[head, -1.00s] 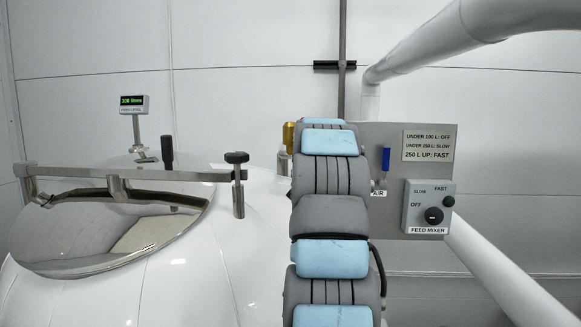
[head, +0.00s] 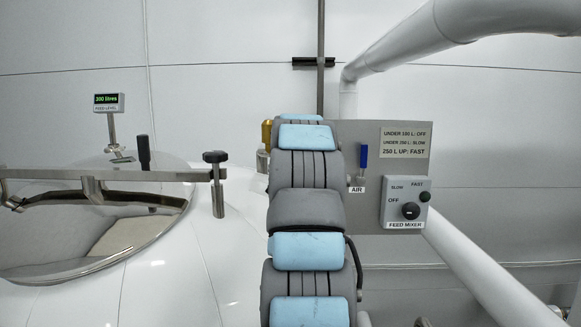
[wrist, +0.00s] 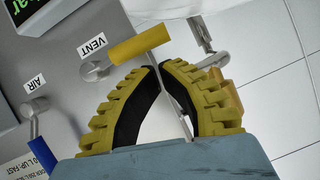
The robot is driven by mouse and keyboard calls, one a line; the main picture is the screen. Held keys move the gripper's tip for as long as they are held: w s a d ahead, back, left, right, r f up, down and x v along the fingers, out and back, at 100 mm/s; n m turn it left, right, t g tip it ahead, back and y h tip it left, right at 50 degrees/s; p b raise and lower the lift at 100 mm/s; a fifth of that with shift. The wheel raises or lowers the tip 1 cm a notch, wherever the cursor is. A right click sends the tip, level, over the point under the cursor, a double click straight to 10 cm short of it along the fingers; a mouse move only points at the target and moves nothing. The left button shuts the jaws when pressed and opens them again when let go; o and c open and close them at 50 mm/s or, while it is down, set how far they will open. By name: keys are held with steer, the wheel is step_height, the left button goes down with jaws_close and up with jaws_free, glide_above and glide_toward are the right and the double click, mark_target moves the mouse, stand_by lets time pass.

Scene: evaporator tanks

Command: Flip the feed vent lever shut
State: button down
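The feed vent lever has a yellow handle (wrist: 140,45) on a metal pivot beside the VENT label (wrist: 92,45) in the wrist view. The handle points sideways, away from the pivot, at right angles to the blue-handled air lever. My gripper (wrist: 160,68) has yellow ribbed fingers with black pads. Their tips are drawn together just below the yellow handle in the picture, with nothing held between them. Whether a tip touches the handle cannot be told. In the head view my arm hides the gripper and the vent lever.
The blue air lever (head: 364,158) stands upright on the grey panel (head: 350,135), left of the feed mixer box (head: 407,203). A brass-coloured fitting (head: 266,133) stands left of my arm. The tank lid (head: 95,225) and its clamp bar lie left. The level display (head: 107,103) reads 300 litres.

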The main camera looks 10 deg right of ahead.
steer(key=r+p, duration=0.3)
steer(key=shift+w+r, duration=0.15)
steer(key=shift+w, duration=0.1)
steer(key=shift+s+b, duration=0.15)
steer(key=shift+b, duration=0.15)
steer(key=b+v, duration=0.3)
steer(key=v, duration=0.6)
steer(key=shift+s+a, duration=0.25)
steer(key=shift+a, duration=0.1)
steer(key=shift+r, duration=0.2)
